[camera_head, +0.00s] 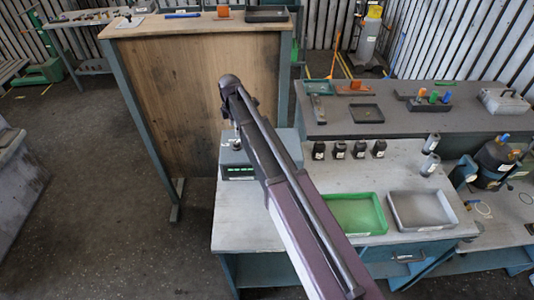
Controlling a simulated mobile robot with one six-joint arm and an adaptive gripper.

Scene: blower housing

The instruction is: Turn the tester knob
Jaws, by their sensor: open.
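The tester (232,158) is a grey-green box with a lit green display (238,171) at the left end of the light workbench. My arm crosses in front of its right side, and I cannot make out the knob clearly. My gripper (234,124) is at the far end of the arm, above the back of the tester. It is small and partly hidden by the arm. It is open, and I see nothing held in it. I cannot tell whether it touches the tester.
A green tray (383,219) and a grey tray (450,211) lie right of my arm. Several black bottles (338,150) and two metal cylinders (430,143) stand behind them. A tall wooden panel (180,110) rises behind the tester. Floor is open at left.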

